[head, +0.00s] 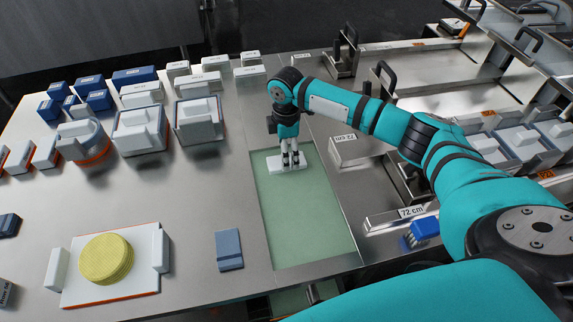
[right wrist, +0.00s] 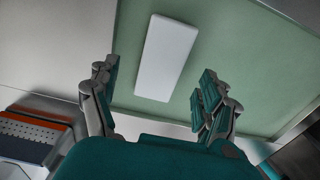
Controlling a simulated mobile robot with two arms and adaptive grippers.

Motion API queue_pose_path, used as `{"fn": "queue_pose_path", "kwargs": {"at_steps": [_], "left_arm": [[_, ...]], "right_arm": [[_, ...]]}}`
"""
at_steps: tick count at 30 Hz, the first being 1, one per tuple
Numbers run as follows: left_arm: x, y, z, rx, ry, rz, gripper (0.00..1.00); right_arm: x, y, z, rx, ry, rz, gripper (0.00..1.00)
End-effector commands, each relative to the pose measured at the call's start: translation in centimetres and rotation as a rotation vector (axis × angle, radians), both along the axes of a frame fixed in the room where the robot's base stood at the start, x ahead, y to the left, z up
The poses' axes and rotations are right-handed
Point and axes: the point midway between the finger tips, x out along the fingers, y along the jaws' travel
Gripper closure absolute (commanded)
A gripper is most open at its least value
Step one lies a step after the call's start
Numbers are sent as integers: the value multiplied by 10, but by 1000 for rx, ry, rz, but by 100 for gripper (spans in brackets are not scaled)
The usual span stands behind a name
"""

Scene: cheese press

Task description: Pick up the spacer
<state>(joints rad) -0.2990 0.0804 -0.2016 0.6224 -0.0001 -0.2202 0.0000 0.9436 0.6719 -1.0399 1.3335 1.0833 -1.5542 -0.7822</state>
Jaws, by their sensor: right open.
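A flat white rectangular block, apparently the spacer (head: 273,167), lies on the green panel (head: 310,225) set in the steel table. My right gripper (head: 290,163) points down just over the block and hides part of it in the head view. In the right wrist view the spacer (right wrist: 166,58) lies whole on the green surface, beyond and between the two spread fingers (right wrist: 157,75). The fingers are apart and hold nothing. I cannot tell the exact height of the fingertips above the block. My left gripper is not in view.
A white tray (head: 120,288) with a round yellow cheese (head: 106,258) stands at the front left. A blue-grey block (head: 228,249) lies left of the green panel. White and blue blocks fill the back left. Steel rails (head: 400,217) line the right. The green panel's front is clear.

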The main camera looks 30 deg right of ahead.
Motion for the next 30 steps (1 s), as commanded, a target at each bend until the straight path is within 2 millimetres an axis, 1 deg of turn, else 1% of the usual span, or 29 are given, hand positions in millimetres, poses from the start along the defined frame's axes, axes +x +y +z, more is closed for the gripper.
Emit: {"fn": "queue_pose_path", "kwargs": {"at_steps": [2,9,12,15,20,23,30], "left_arm": [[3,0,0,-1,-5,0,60],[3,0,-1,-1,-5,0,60],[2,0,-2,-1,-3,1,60],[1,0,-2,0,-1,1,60],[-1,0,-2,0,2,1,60],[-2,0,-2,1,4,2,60],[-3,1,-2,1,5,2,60]], "right_arm": [[-1,0,-6,-1,2,0,20],[-3,0,-41,-1,2,0,20],[-2,0,-50,-1,1,0,20],[-3,0,-53,-1,0,1,20],[-3,0,-53,-1,0,1,20],[-2,0,-53,-1,0,1,31],[-3,0,-53,-1,0,0,62]]}}
